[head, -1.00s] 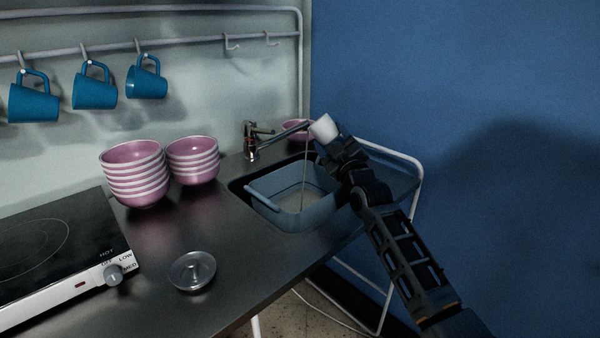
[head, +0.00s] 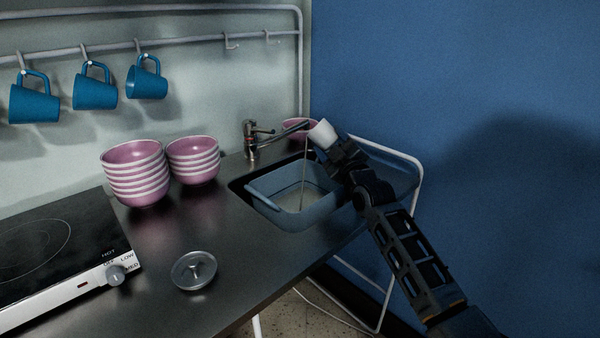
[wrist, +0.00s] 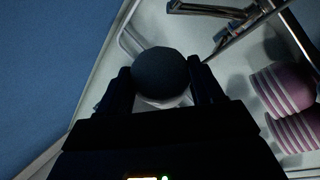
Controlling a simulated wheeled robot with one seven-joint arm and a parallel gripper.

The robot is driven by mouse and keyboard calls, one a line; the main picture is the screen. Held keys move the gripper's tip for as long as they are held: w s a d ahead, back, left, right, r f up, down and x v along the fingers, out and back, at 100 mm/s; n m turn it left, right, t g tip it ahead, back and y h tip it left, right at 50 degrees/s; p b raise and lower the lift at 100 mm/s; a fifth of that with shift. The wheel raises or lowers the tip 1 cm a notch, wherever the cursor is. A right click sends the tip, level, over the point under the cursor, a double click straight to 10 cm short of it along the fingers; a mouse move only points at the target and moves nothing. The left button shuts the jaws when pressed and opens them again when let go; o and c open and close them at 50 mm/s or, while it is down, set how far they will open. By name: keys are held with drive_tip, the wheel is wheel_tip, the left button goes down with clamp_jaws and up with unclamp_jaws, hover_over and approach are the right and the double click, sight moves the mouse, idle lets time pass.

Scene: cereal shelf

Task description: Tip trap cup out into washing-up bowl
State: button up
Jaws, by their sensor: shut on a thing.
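The white trap cup (head: 322,132) is held tilted, its mouth toward the left, above the washing-up bowl. My gripper (head: 332,142) is shut on it. A thin brownish stream (head: 305,170) falls from the cup's side into the bowl. The grey-blue washing-up bowl (head: 270,212) sits in the sink, with some pale brownish liquid at its bottom. In the wrist view, a dark round face (wrist: 162,75) shows between my fingers with a white edge below it. I cannot tell how much is left in the cup.
A tap (head: 252,140) stands behind the bowl, its spout reaching near the cup. A pink bowl (head: 294,126) is behind. Two stacks of pink bowls (head: 135,175), a grey disc (head: 194,270) and a hob (head: 50,255) are left. Blue mugs (head: 95,88) hang above.

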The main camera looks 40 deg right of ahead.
drive_tip(key=shift+d+f+n+g+y+p, duration=0.1)
drive_tip(key=shift+f+n+g+y+p, duration=0.5)
drive_tip(key=shift+f+n+p, duration=0.55)
idle(0.7)
drive_tip(key=shift+f+n+g+p, duration=0.55)
drive_tip(key=shift+f+g+p, duration=0.25)
drive_tip(key=shift+f+p, duration=0.75)
drive_tip(key=shift+w+a+n+g+p, duration=0.35)
drive_tip(key=shift+w+n+g+p, duration=0.25)
drive_tip(key=shift+p, duration=0.65)
drive_tip(key=shift+w+r+p, duration=0.1)
drive_tip(key=shift+r+p, duration=0.05)
drive_tip(key=shift+p, duration=0.2)
